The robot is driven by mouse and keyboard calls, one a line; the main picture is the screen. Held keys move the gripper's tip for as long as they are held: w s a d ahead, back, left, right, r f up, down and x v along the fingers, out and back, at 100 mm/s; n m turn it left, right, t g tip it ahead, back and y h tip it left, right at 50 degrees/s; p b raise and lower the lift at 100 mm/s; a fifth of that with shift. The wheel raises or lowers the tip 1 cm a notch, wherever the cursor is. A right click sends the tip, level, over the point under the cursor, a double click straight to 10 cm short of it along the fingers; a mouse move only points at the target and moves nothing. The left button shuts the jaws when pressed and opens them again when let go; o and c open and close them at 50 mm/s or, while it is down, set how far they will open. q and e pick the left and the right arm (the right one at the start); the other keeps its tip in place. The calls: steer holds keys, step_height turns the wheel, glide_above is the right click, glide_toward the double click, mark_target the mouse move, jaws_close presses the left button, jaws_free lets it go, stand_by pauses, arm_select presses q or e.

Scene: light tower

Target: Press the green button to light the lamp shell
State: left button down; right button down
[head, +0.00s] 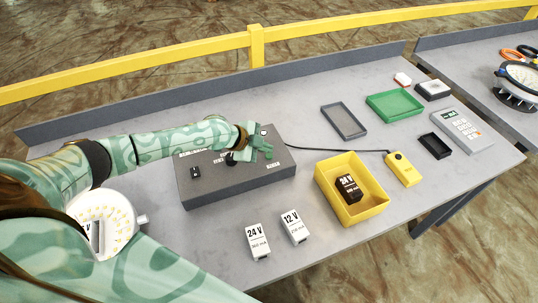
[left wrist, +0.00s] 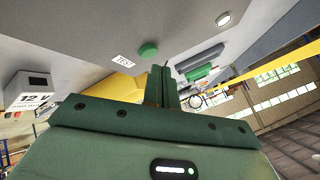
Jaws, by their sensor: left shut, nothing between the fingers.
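A dark grey control box (head: 225,187) stands on the table with small labels and black switches on top. My left gripper (head: 265,153) is over its right part, shut and empty, hiding some of the top. In the left wrist view the shut fingertips (left wrist: 164,70) point at the box face. The green button (left wrist: 148,50) shows just beside them, near a TEST label (left wrist: 123,62); I cannot tell whether they touch. A round white lamp piece with yellow LEDs (head: 112,214) is at lower left, partly hidden by my arm. My right gripper is out of view.
A yellow bin (head: 326,186) holds a dark 24 V block (head: 348,188). White 24 V (head: 258,241) and 12 V (head: 295,227) blocks stand in front. A cable runs to a yellow device (head: 403,168). A green tray (head: 394,105) and grey tray (head: 343,121) lie behind.

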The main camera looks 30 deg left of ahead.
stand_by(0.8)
arm_select(q)
steer(key=shift+f+b, duration=0.4)
steer(key=shift+b, duration=0.1)
steer(key=shift+f+b, duration=0.4)
steer(key=shift+b, duration=0.05)
stand_by(0.5)
steer(key=shift+r, duration=0.1)
steer(key=shift+r+p, duration=0.55)
steer(key=shift+r, duration=0.2)
step_height(320, 180, up, 5)
steer(key=p, duration=0.3)
steer(key=shift+p, duration=0.3)
